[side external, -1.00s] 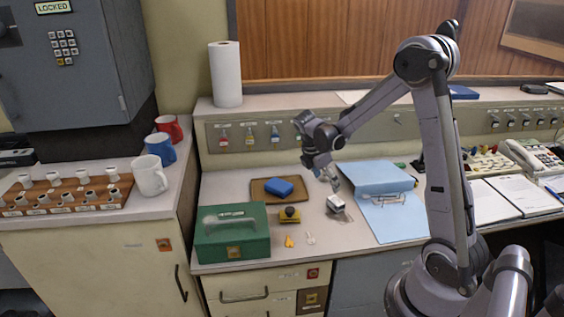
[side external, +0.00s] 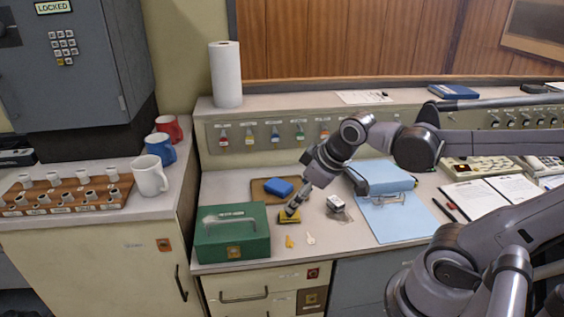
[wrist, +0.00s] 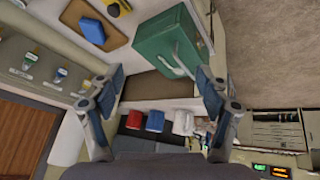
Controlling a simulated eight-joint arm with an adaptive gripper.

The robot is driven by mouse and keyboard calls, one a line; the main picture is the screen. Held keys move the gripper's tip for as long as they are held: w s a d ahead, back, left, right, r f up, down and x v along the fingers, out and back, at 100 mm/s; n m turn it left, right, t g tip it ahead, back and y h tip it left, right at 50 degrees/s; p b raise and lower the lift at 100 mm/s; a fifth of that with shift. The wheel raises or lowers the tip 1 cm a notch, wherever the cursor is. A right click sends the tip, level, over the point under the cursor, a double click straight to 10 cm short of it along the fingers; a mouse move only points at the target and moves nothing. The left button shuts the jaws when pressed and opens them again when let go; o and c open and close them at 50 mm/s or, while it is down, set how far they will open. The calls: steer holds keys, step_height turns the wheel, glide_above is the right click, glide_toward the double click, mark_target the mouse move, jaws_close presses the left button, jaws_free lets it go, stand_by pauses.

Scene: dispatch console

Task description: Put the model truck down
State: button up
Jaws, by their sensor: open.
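A small white and dark boxy thing (side external: 336,204), which looks like the model truck, rests on the desk left of the blue folder in the side external view. Its details are too small to make out, and I cannot pick it out in the wrist view. My gripper (side external: 290,212) is left of it, low by a small yellow thing (side external: 287,220) that it partly covers. In the wrist view my gripper (wrist: 161,80) has its two fingers wide apart with nothing between them. I cannot tell whether the fingertips touch the yellow thing.
The green box (side external: 232,240) stands just left of my gripper. A brown tray (side external: 258,197) with a blue block (side external: 278,187) lies behind it. Two small tags (side external: 290,241) lie near the front edge. The blue folder (side external: 388,215) is at right. Mugs (side external: 151,178) stand on the left cabinet.

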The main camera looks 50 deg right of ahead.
steer(key=shift+s+a+m+t+y, duration=0.25)
steer(key=shift+s+a+m, duration=0.2)
steer(key=shift+a, duration=0.25)
steer(key=shift+s+a+m+t+y, duration=0.15)
steer(key=shift+s+a+m+t, duration=0.15)
steer(key=shift+a+m, duration=0.35)
